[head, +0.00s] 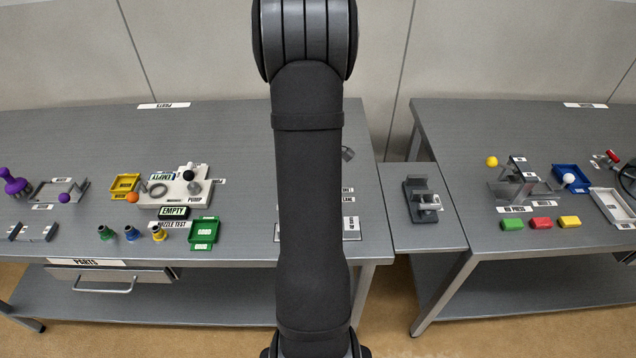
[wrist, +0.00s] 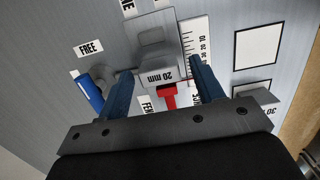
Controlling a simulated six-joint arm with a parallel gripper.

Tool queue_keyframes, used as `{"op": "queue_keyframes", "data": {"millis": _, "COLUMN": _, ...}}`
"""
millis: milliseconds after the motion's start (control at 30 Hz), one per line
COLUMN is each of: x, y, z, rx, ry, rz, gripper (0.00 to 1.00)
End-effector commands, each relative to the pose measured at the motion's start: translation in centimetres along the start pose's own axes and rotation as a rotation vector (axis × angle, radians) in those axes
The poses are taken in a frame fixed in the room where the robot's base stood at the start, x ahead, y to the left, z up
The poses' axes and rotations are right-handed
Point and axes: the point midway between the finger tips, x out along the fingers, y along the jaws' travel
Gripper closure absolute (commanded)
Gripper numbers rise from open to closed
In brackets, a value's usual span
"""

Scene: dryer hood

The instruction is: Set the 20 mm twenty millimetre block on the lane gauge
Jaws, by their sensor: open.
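The grey block marked "20 mm" (wrist: 158,75) shows in the wrist view between the two blue fingers of my gripper (wrist: 162,70). The fingers are open, with a gap visible on the block's left; contact on its right is hard to tell. A red piece (wrist: 168,96) shows just below the block, partly hidden by my gripper. A white scale strip (wrist: 198,45) with number marks lies right of the block and may be part of the lane gauge. In the head view my arm hides the gripper and block.
In the wrist view, a blue cylindrical piece (wrist: 88,92) lies left of my gripper near a "FREE" label (wrist: 89,47). Black-outlined white squares (wrist: 257,45) lie to the right, near the table edge. In the head view, a small side table (head: 420,240) carries a dark fixture (head: 422,202).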

Motion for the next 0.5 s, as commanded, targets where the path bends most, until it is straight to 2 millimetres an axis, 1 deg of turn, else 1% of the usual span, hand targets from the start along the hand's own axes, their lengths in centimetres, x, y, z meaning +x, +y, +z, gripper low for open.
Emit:
{"op": "queue_keyframes", "data": {"millis": 167, "x": -2.4, "y": 0.1, "z": 0.0, "rx": 0.0, "ry": 0.0, "rz": 0.006, "gripper": 0.39}}
{"op": "queue_keyframes", "data": {"millis": 300, "x": -5.6, "y": 0.2, "z": 0.0, "rx": 0.0, "ry": 0.0, "rz": 0.007, "gripper": 0.39}}
{"op": "queue_keyframes", "data": {"millis": 500, "x": -9.6, "y": 0.1, "z": 0.0, "rx": 0.0, "ry": 0.0, "rz": 0.005, "gripper": 0.39}}
